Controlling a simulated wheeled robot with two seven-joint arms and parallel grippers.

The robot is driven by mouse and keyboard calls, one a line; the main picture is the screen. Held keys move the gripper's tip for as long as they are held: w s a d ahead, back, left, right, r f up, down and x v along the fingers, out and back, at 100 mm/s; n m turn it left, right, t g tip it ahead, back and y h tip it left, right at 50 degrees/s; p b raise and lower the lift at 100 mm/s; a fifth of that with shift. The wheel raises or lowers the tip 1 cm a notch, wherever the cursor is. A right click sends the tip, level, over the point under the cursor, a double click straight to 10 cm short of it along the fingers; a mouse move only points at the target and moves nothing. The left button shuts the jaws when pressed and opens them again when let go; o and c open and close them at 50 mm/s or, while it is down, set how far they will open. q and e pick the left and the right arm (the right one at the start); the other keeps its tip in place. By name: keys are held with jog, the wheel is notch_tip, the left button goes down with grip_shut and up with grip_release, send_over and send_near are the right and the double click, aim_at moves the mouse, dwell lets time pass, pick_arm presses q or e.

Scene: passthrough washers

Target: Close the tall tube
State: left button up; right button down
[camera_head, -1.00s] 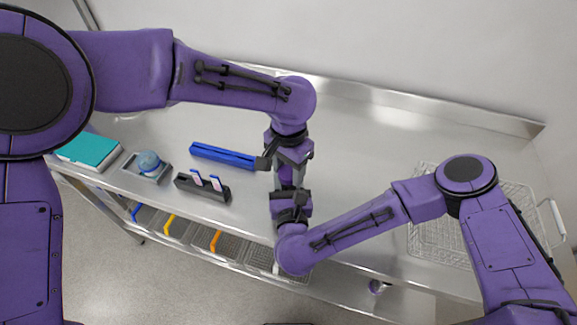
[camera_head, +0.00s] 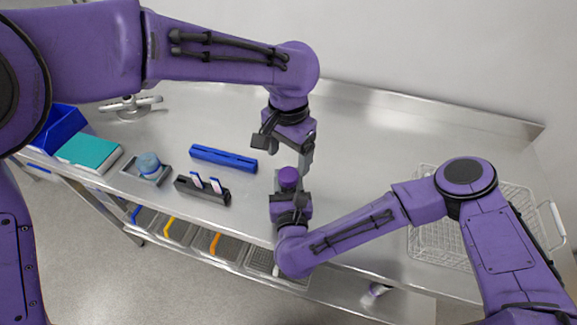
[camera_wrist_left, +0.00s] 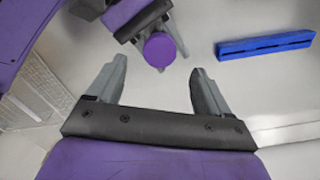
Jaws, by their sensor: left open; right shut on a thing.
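A round purple cap (camera_head: 288,177) shows end-on at my right gripper (camera_head: 290,188), which is shut on the tall tube. The tube's body is hidden under the cap and between the fingers. In the left wrist view the cap (camera_wrist_left: 160,50) shows as a purple disc between grey fingers; I cannot tell how tightly it sits. My left gripper (camera_head: 285,150) is open, with nothing between its fingers, just behind and above the cap. In the left wrist view its two fingers (camera_wrist_left: 158,73) are spread wide, with the cap a little beyond the gap, apart from them.
A long blue bar-shaped rack (camera_head: 223,158) lies left of the grippers. A dark holder (camera_head: 202,191) with two upright pieces stands in front of it. A grey tray (camera_head: 130,172) with a blue round thing and a teal book (camera_head: 88,152) lie further left. A wire basket (camera_head: 425,240) stands right.

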jog(key=c, duration=0.5)
grip_release()
pick_arm(q)
notch_tip(320, 180, up, 6)
notch_tip(320, 180, down, 4)
jog(key=b, duration=0.3)
jog(key=shift+r+b, duration=0.2)
jog(key=shift+b, duration=0.15)
pick_arm(e)
jog(key=s, duration=0.9)
jog(key=shift+s+d+f, duration=0.15)
jog(key=shift+d+f, duration=0.05)
jog(key=shift+d, duration=0.05)
pick_arm(q)
jog(key=shift+f, duration=0.2)
pick_arm(e)
jog(key=shift+s+d+r, duration=0.15)
jog(key=shift+s+d, duration=0.05)
jog(key=shift+s, duration=0.4)
jog(key=shift+a, duration=0.1)
pick_arm(q)
jog(key=shift+r, duration=0.1)
pick_arm(e)
jog(key=shift+r, duration=0.15)
